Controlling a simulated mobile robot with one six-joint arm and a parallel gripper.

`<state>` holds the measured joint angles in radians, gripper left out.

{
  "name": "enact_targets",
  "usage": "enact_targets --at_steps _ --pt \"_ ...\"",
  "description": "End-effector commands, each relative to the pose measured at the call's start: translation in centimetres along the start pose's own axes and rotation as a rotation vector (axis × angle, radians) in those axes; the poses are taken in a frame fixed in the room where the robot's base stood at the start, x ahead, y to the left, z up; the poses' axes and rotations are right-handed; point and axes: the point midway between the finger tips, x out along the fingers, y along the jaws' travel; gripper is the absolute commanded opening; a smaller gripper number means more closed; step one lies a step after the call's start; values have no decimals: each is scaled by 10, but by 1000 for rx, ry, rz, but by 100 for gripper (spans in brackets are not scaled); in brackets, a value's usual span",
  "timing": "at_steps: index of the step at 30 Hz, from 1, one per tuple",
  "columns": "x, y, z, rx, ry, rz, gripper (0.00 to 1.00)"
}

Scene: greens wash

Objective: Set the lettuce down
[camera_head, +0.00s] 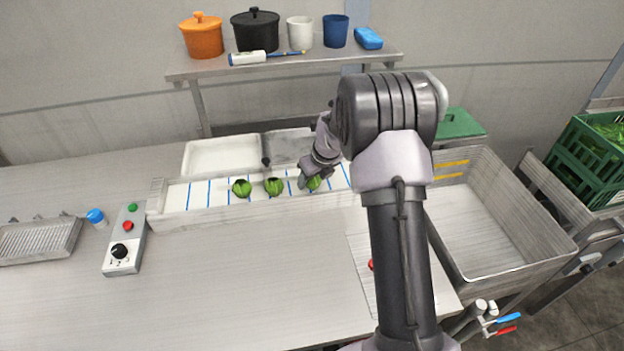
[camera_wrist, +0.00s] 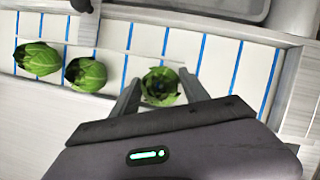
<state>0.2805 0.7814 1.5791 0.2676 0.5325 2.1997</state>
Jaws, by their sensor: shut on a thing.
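A green lettuce (camera_wrist: 160,86) is between the two fingers of my gripper (camera_wrist: 160,95), over the white belt with blue lines. It also shows in the head view (camera_head: 314,183), partly hidden by my gripper (camera_head: 307,182). My gripper is shut on this lettuce. I cannot tell whether the lettuce touches the belt (camera_head: 205,194). Two more lettuces, a middle one (camera_head: 273,186) and a left one (camera_head: 242,188), sit on the belt to the left. In the wrist view they lie left of my gripper, the middle one (camera_wrist: 86,74) and the left one (camera_wrist: 37,59).
A control box (camera_head: 124,240) stands left of the belt. A white tray (camera_head: 222,157) lies behind it. A steel sink (camera_head: 490,220) is at the right, and a green crate (camera_head: 597,150) stands beyond. A shelf (camera_head: 285,66) with pots and cups is behind. The front counter is largely clear.

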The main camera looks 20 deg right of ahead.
Motion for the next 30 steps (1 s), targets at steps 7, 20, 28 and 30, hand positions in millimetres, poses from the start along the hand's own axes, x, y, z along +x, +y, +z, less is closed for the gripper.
enact_targets --at_steps 7,20,28,30 --pt "2 0 -1 0 0 0 75" --pt "-35 0 2 0 -2 -1 75" --pt "-105 0 2 0 -1 -1 75" --pt "-114 0 1 1 0 0 75"
